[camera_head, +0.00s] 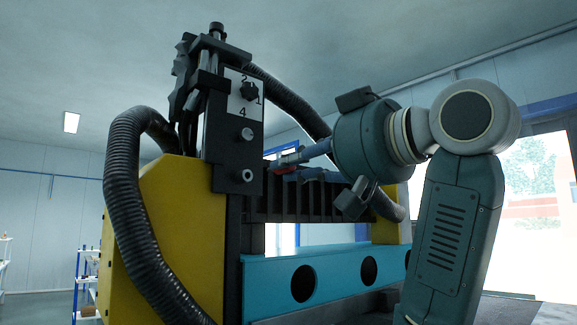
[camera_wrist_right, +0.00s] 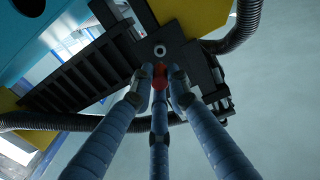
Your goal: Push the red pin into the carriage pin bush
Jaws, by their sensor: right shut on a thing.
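My right gripper (camera_head: 280,165) reaches in from the right, its blue fingers pointing at the dark carriage plate (camera_head: 217,145). In the wrist view the three fingers of my right gripper (camera_wrist_right: 160,80) close around the red pin (camera_wrist_right: 160,74). A little red of the pin (camera_head: 287,158) also shows between the fingers in the head view. A light round bush (camera_wrist_right: 160,50) with a dark centre lies just beyond the pin in the wrist view. The pin looks apart from it, though the depth is hard to judge. My left gripper is not in view.
The plate carries two round metal fittings (camera_head: 247,134) and a white dial label (camera_head: 243,97). Ribbed black hoses (camera_head: 138,225) curve around the yellow housing (camera_head: 180,225). A dark ribbed rail (camera_head: 315,203) and a blue beam (camera_head: 335,275) run below my right gripper.

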